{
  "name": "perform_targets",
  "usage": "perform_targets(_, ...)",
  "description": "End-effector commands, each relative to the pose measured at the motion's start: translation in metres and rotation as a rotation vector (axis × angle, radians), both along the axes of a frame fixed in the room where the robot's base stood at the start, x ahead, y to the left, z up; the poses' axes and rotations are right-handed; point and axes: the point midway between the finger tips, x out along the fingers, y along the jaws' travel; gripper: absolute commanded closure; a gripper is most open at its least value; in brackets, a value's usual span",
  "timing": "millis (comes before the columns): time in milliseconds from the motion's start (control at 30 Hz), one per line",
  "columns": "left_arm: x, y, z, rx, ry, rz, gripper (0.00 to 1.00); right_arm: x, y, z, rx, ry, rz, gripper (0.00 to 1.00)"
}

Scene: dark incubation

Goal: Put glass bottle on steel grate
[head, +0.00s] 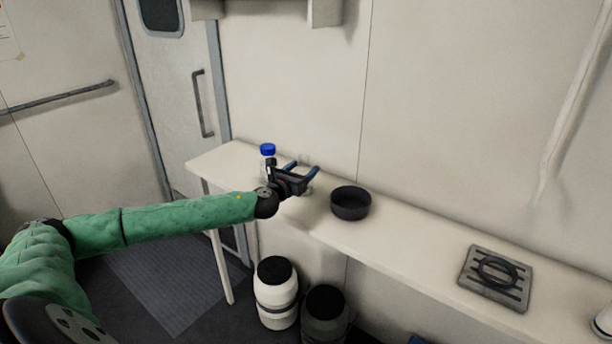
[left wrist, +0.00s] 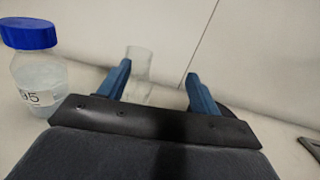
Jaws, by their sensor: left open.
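A clear glass bottle with a blue cap (head: 267,150) stands at the left end of the white bench; my gripper partly hides its body in the head view. In the left wrist view the bottle (left wrist: 40,78) is upright, left of the fingers and outside them, with a label ending in 5. My left gripper (head: 302,169) is open over the bench; its blue fingers also show in the wrist view (left wrist: 159,70), with nothing visibly gripped. The slotted steel grate (head: 470,270) lies flat towards the bench's right end, with a black ring on it. My right gripper is out of view.
A clear glass vessel (left wrist: 139,62) stands beyond the fingers, near the wall. A black pan (head: 350,204) sits on the white bench (head: 415,248) between gripper and grate. Two drums (head: 276,293) stand below. Bare bench lies between pan and grate.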

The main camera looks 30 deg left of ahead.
Motion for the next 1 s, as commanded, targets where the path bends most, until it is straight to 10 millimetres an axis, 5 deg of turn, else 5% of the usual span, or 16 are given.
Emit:
perform_targets(267, -0.006, 0.024, -0.018, 0.055, 0.044, 0.114, 0.36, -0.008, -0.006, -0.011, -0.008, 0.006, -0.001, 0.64)
perform_targets(1000, 0.045, 0.032, -0.016, 0.055, 0.044, 0.115, 0.36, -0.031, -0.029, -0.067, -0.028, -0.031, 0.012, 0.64)
